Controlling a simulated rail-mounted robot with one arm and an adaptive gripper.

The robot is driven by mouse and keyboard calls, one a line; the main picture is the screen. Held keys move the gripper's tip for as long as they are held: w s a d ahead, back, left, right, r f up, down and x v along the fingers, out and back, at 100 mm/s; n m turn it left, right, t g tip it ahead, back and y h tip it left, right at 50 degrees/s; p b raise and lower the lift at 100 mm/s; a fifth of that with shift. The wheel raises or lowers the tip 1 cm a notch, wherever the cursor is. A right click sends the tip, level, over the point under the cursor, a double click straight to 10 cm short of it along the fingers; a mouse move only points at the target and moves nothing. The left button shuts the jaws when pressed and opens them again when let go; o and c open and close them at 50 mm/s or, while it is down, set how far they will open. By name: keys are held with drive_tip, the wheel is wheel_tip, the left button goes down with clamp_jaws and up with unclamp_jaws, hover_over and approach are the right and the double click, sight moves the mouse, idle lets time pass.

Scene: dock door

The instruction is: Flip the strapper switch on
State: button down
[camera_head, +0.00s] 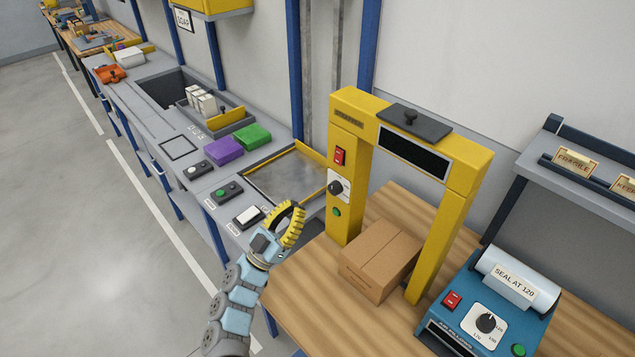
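The strapper is a yellow arch (462,172) standing on the wooden bench. Its red rocker switch (340,157) is on the left post, below a small label. I cannot tell which way the rocker is tipped. A dark knob (335,187) and a green button (337,212) sit below the switch. My gripper (297,208), with yellow fingers, is left of the post and lower in the picture than the switch, apart from it. Nothing shows in its fingers. The fingers overlap in this view, so their opening is unclear.
A cardboard box (380,258) sits under the arch. A blue sealing machine (490,310) with its own red switch (452,300) stands at right. A grey counter (150,120) with buttons, purple and green blocks and a sink runs at left. Open floor (100,220) lies beyond it.

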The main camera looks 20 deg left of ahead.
sight(340, 159)
drive_tip(key=shift+w+d+f+x, duration=0.1)
drive_tip(key=shift+w+f+x, duration=0.2)
drive_tip(key=shift+x, duration=1.8)
drive_tip(key=shift+w+d+f+x, duration=0.1)
drive_tip(key=shift+w+f+x, duration=0.25)
drive_tip(key=shift+x, duration=1.75)
drive_tip(key=shift+w+d+f+x, duration=0.15)
drive_tip(key=shift+f+x, duration=0.3)
drive_tip(key=shift+x, duration=1.6)
drive_tip(key=shift+f, duration=0.1)
drive_tip(key=shift+w+f+t+b, duration=0.25)
drive_tip(key=shift+f+t+b, duration=0.1)
drive_tip(key=shift+b, duration=0.75)
drive_tip(key=shift+w+d+t+h+b, duration=0.15)
drive_tip(key=shift+w+t+h+b, duration=0.15)
drive_tip(key=shift+b, duration=0.75)
drive_tip(key=shift+r+p, duration=0.2)
drive_tip(key=shift+p, duration=0.1)
drive_tip(key=shift+s, duration=0.25)
